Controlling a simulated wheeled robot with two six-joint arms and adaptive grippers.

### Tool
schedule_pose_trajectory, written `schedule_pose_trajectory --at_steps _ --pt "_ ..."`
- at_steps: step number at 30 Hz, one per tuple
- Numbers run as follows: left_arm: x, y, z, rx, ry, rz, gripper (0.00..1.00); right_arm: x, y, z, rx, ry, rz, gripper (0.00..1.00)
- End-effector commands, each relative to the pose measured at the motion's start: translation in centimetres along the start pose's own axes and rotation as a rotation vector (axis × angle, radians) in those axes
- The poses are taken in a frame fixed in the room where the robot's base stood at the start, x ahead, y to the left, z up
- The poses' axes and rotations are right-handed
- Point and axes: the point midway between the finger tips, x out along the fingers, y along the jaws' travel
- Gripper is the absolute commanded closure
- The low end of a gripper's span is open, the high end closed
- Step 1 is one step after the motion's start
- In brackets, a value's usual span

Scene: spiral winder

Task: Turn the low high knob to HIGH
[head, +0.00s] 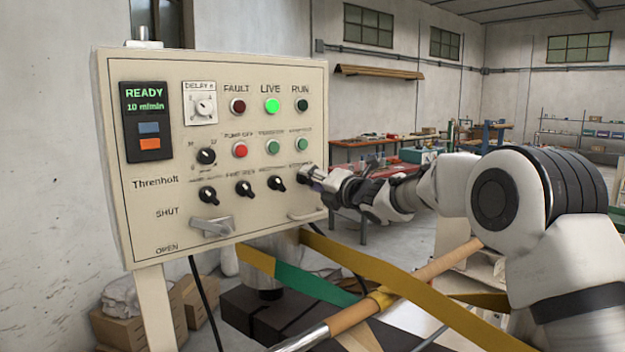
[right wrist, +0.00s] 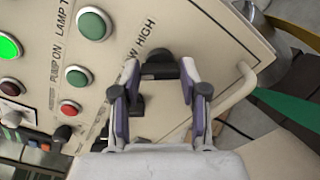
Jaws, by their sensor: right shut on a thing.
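The low high knob (right wrist: 160,65) is black and sits beside the printed words LOW HIGH in the right wrist view. In the head view, it is at the right end of the lower knob row and mostly covered by my gripper. My right gripper (head: 310,177) reaches the panel from the right. I cannot tell which way the knob points. My left gripper is not in view.
The cream control panel (head: 155,230) carries several other knobs, lamps and buttons. A neighbouring black knob (head: 276,183) sits just left of my right gripper. A pale handle (right wrist: 236,92) stands out near the panel edge. Yellow and green straps (head: 380,272) and a tan roller (head: 440,263) lie below.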

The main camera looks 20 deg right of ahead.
Motion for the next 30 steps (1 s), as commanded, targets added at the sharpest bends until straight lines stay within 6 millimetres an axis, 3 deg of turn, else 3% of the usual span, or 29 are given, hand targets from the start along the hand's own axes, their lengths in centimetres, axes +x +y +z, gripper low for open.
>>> schedule_pose_trajectory --at_steps 17,30 --pt "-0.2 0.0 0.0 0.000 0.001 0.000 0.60 0.0 0.3 0.0 0.040 0.000 0.004 0.91" --pt "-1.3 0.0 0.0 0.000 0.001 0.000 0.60 0.1 0.4 0.1 0.335 0.002 0.004 0.91"
